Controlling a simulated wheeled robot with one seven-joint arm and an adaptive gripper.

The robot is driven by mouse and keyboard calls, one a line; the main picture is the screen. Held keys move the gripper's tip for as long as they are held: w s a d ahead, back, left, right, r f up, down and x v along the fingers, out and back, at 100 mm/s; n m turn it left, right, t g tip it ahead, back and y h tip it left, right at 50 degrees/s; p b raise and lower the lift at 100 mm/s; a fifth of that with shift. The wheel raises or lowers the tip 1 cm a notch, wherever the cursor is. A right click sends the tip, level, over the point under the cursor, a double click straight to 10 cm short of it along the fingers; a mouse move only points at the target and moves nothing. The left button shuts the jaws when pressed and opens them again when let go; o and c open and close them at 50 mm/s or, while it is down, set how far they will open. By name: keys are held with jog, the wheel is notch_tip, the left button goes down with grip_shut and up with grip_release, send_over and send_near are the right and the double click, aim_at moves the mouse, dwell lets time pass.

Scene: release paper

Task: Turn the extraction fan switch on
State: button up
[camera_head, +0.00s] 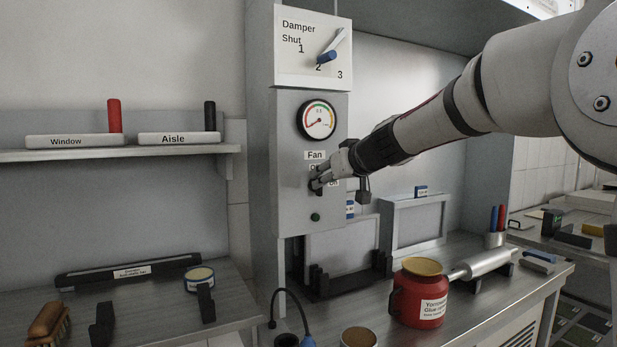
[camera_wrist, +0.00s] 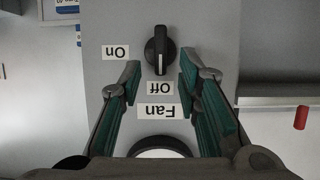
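The fan switch is a black rotary knob (camera_wrist: 160,50) on the grey panel. In the wrist view, which shows the panel upside down, its white pointer line points toward the "Off" label (camera_wrist: 160,88). The "On" label (camera_wrist: 116,52) is to one side of the knob. My gripper (camera_wrist: 159,76) is open, with one teal-padded finger on each side near the knob and nothing visibly held.
Above the switch are a gauge (camera_head: 318,120) and a damper panel with a blue-tipped lever (camera_head: 327,57). A green button or lamp (camera_head: 315,217) is below. A red glue pot (camera_head: 420,295) stands on the bench.

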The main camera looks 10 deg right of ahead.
jog(key=shift+x, duration=0.95)
grip_shut()
jog(key=shift+f, duration=0.1)
jog(key=shift+d+b, duration=0.1)
jog(key=shift+b, duration=0.3)
jog(key=m+y+b, duration=0.2)
jog(key=m+b, duration=0.2)
jog(key=b, duration=0.1)
jog(key=d+f+m+y+b, duration=0.1)
jog(key=m+y+b, duration=0.2)
jog(key=m+b, duration=0.1)
jog(key=d+f+m+y+b, duration=0.1)
jog(key=m+y+b, duration=0.1)
jog(key=m+b, duration=0.3)
jog(key=shift+w+f+t+b, duration=0.1)
jog(key=shift+w+t+b, duration=0.25)
jog(key=shift+b, duration=0.6)
jog(key=shift+s+m+t, duration=0.1)
jog(key=shift+m+t, duration=0.15)
jog(key=shift+m, duration=0.15)
